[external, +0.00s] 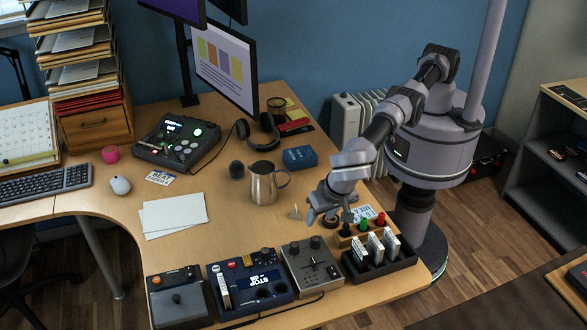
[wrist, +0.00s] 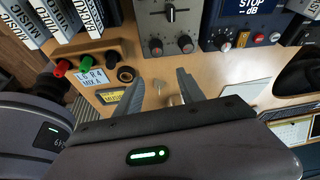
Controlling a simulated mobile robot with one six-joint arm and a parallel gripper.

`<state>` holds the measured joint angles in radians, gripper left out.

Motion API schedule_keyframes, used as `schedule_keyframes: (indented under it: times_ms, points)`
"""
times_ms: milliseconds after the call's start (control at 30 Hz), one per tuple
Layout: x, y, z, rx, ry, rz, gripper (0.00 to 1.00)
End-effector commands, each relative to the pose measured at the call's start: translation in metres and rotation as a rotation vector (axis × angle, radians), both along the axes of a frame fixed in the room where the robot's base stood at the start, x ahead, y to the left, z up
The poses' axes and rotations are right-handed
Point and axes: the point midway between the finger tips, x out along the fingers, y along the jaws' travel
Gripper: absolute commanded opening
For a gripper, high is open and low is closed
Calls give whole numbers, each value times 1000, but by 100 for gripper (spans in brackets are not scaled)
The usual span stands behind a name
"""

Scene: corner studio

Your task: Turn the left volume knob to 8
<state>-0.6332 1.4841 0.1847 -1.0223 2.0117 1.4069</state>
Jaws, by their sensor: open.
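A grey control box (external: 312,266) stands near the desk's front edge, with two dark round knobs near its back edge. In the wrist view the box (wrist: 143,22) is at the top, with one knob (wrist: 156,47) beside the other knob (wrist: 185,43) and a lever between scales above them. I cannot read which knob is the left volume knob, nor its setting. My gripper (external: 322,216) is above the desk behind the box, touching no knob. In the wrist view its two fingers (wrist: 160,95) are spread apart, with nothing held between them.
A wooden block with coloured knobs (wrist: 88,60) and a rack of cassette-like cases (external: 376,257) stand beside the box. A navy panel (external: 250,288) is on its other side. A metal pitcher (external: 264,186) stands behind.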

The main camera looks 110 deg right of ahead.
Motion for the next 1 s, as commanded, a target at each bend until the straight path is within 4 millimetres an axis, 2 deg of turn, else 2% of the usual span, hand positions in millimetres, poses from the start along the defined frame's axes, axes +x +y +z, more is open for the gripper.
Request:
schedule_keyframes:
  times_ms: [167, 267, 367, 500, 600, 700, 833, 933, 1000]
  points:
    - [0, 0, -2, 1, 4, 7, 46]
    - [5, -6, 0, 25, 86, 166, 46]
    - [11, -18, 5, 113, 264, 596, 46]
    - [12, -37, 20, 277, 386, 1368, 46]
    - [6, -51, 33, 321, 321, 1883, 46]
    - [-1, -66, 47, 256, 187, 2295, 46]
    - [-7, -82, 60, 96, 48, 2612, 46]
    - [-9, -87, 63, 17, 5, 2715, 46]
    - [-10, -86, 58, -1, -4, 2739, 46]
